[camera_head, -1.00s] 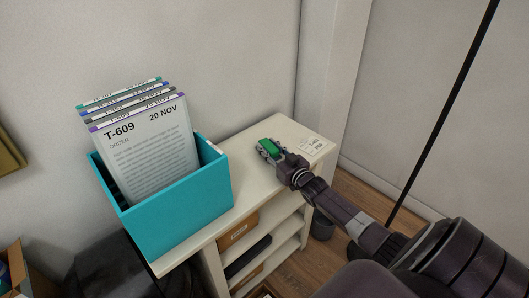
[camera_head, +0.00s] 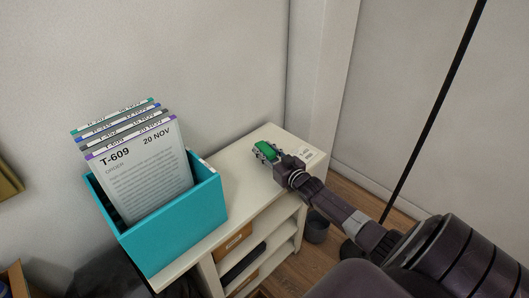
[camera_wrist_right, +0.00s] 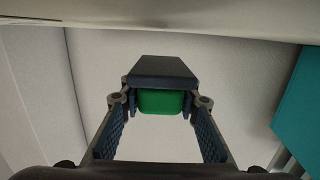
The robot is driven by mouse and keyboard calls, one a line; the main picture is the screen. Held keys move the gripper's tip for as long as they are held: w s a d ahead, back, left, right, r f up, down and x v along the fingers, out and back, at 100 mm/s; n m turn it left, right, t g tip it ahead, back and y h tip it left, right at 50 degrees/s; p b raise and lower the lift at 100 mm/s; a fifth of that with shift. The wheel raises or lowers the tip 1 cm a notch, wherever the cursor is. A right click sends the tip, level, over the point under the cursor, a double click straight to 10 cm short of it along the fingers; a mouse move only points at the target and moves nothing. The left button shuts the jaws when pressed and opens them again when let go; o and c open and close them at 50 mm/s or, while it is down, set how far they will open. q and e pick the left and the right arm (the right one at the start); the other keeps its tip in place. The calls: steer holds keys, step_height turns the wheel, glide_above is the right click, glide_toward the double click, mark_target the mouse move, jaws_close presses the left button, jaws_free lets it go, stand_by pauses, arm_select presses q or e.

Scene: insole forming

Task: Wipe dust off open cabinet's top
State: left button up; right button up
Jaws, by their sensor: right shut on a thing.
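The open cabinet's cream top (camera_head: 240,190) runs along the wall in the head view. My right gripper (camera_head: 266,153) is over the far right end of the top, shut on a green block (camera_head: 264,149). In the right wrist view the green block (camera_wrist_right: 160,102) sits between the fingertips, with a dark pad (camera_wrist_right: 160,70) on the side facing the cabinet top (camera_wrist_right: 160,22). The pad is at or very near the top; I cannot tell if it touches. No dust can be made out. My left gripper is not in view.
A teal box (camera_head: 180,225) with several upright order sheets (camera_head: 148,180) stands on the left of the cabinet top. A small label (camera_head: 307,154) lies at the right end. Brown boxes (camera_head: 233,242) sit on the open shelves. A wall stands right behind.

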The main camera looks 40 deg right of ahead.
mark_target(259, 146)
steer(key=shift+t, duration=0.4)
steer(key=r, duration=0.1)
steer(key=w+r, duration=0.1)
steer(key=r, duration=0.2)
steer(key=shift+w+a, duration=0.15)
steer(key=shift+a, duration=0.15)
steer(key=shift+w+a+f, duration=0.25)
steer(key=shift+a+f, duration=0.1)
steer(key=shift+w+a+f, duration=0.1)
steer(key=shift+w+f, duration=0.1)
steer(key=shift+f, duration=0.1)
steer(key=shift+s+d+r, duration=0.1)
steer(key=shift+d+r, duration=0.05)
steer(key=shift+d, duration=0.05)
steer(key=shift+s+r+p, duration=0.25)
steer(key=shift+r+p, duration=0.65)
steer(key=shift+p, duration=0.05)
steer(key=shift+r+p, duration=0.35)
steer(key=shift+p, duration=0.05)
steer(key=shift+f, duration=0.1)
